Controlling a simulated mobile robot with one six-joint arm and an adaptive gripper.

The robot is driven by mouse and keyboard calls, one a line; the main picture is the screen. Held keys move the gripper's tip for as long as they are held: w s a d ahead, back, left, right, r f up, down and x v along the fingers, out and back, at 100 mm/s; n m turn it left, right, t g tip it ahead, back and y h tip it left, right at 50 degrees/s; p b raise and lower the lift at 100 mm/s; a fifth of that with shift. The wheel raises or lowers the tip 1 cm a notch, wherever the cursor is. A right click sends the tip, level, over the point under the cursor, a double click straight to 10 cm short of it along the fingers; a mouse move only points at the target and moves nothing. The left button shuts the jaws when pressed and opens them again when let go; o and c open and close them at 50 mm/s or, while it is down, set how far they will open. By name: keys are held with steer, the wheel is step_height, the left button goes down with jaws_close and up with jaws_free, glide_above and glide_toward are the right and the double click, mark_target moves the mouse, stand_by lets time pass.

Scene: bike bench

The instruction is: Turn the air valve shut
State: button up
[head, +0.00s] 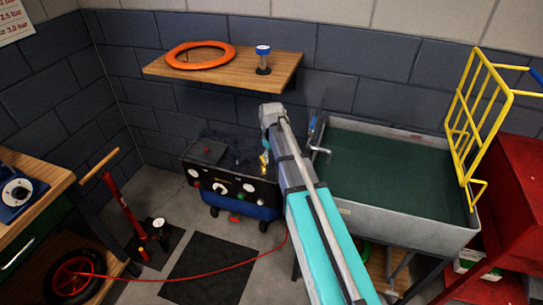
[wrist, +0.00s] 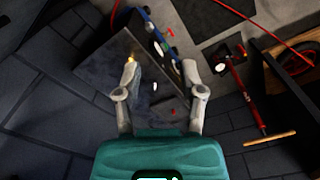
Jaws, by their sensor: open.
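The black compressor box (head: 232,185) with a blue tank stands on the floor against the wall. A small brass-yellow fitting (head: 265,158), which may be the air valve, shows at the right of its top, beside my arm. In the wrist view the same yellow fitting (wrist: 131,57) appears by the tip of my left finger; I cannot tell if they touch. A red handle (head: 235,218) hangs low on the box front. My gripper (wrist: 160,68) is open and empty above the box top, its fingers spread.
A wooden shelf (head: 222,72) with an orange ring (head: 200,54) hangs above the box. A grey sink (head: 395,222) stands close to the right of my arm.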

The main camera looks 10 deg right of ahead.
steer(key=s+m, duration=0.5)
steer(key=s, duration=1.5)
steer(key=shift+a+m, duration=0.2)
steer(key=shift+m, duration=0.1)
